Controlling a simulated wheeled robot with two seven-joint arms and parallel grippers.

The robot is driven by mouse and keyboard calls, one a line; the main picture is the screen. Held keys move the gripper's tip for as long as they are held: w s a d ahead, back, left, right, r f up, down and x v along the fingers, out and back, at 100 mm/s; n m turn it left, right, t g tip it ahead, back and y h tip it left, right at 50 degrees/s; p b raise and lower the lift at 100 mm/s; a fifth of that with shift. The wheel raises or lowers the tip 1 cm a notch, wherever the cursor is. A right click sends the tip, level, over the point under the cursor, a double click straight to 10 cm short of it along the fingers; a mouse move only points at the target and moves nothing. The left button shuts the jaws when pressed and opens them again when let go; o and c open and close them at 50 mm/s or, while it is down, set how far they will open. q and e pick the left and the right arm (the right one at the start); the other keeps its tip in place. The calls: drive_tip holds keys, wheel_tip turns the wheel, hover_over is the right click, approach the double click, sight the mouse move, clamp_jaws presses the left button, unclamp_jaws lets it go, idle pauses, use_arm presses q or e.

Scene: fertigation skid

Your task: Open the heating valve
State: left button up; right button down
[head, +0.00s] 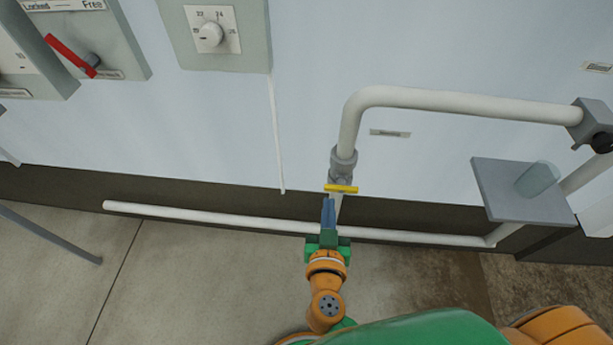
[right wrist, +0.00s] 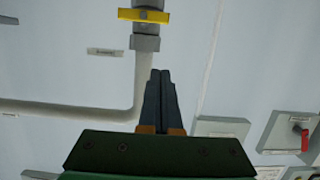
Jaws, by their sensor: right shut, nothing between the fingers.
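The heating valve is a grey fitting (head: 342,162) on a white vertical pipe, with a yellow lever (head: 341,188) lying crosswise to the pipe. In the right wrist view the yellow lever (right wrist: 144,15) is at the top edge, also across the pipe. My right gripper (head: 328,202) is shut and empty, its blue-grey fingers just below the lever in the head view. In the right wrist view the fingertips (right wrist: 160,72) are apart from the lever, and I see no contact. My left gripper is not in view.
A small label (head: 390,133) is on the wall right of the pipe. A grey shelf (head: 515,207) with a clear cup (head: 538,178) is at the right. A thermostat dial (head: 209,36) and a red-handled switch (head: 72,55) are upper left. A white pipe (head: 200,216) runs low along the wall.

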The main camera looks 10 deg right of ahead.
drive_tip(key=b, duration=0.2)
hover_over(341, 186)
drive_tip(key=s+a, duration=0.2)
drive_tip(key=a, duration=0.1)
wheel_tip(341, 186, down, 2)
drive_tip(key=f, duration=0.1)
drive_tip(key=f+b, duration=0.2)
drive_tip(key=shift+w+d, duration=0.1)
drive_tip(key=shift+w, duration=0.15)
drive_tip(key=shift+f+b, duration=0.5)
drive_tip(key=shift+f, duration=0.05)
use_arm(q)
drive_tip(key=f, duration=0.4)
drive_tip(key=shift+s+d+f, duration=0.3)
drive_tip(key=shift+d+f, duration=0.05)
